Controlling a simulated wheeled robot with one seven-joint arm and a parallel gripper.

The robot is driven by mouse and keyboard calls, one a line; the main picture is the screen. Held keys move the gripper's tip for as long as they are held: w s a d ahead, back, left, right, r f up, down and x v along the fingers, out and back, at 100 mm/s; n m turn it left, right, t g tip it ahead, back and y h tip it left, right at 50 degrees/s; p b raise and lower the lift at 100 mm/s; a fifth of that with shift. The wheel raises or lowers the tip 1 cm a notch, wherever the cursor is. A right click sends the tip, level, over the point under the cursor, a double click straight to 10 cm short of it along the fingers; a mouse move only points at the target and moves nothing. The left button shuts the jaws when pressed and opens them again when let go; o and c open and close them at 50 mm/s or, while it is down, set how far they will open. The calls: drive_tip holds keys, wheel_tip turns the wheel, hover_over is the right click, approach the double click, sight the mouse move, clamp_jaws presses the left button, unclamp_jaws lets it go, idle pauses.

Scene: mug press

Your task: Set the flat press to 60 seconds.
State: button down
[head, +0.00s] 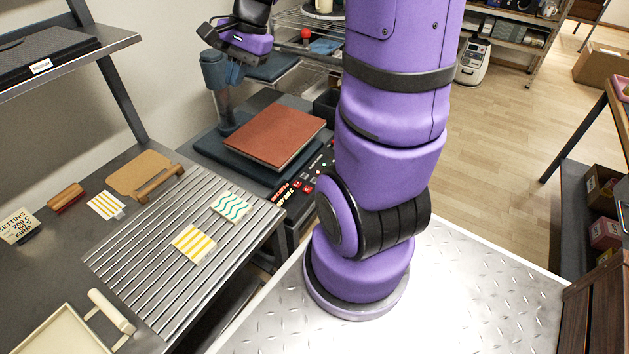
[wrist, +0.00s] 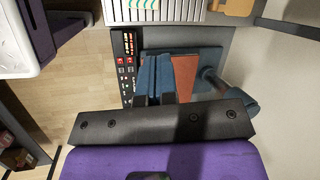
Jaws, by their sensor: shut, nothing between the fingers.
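The flat press has a blue-grey base and post with a rust-red pad (head: 272,136) on its lower bed, at the upper middle of the head view. The pad also shows in the wrist view (wrist: 185,72). The press's control panel (head: 303,186) has red displays and buttons, too small to read; my arm hides part of it. In the wrist view, the panel (wrist: 127,62) is left of the bed. My gripper (head: 213,32) is high near the press post, apart from the panel; in the wrist view its shut, empty fingers (wrist: 157,78) overlap the pad.
A setting card (head: 15,226), apparently reading 200 C, 60 S, firm, stands on the left bench. Patterned sheets lie on and beside the ribbed metal tray (head: 150,280). A shelf (head: 70,65) overhangs the bench. Wooden floor (head: 490,170) is open at right.

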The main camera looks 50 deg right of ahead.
drive_tip(key=w+d+f+m+t+y, duration=0.2)
drive_tip(key=d+f+m, duration=1.05)
drive_tip(key=f, duration=0.35)
drive_tip(key=s+d+f+m+t, duration=0.1)
drive_tip(key=d+f+m, duration=0.3)
drive_tip(key=f, duration=0.4)
drive_tip(key=s+d+f+m+t, duration=0.1)
drive_tip(key=s+d+f+m, duration=0.3)
drive_tip(key=f, duration=0.5)
drive_tip(key=shift+s+d+f+m+t, duration=0.3)
drive_tip(key=shift+d+m, duration=0.4)
drive_tip(key=shift+m, duration=0.45)
drive_tip(key=shift+f, duration=4.35)
drive_tip(key=shift+f, duration=0.15)
drive_tip(key=shift+f, duration=0.25)
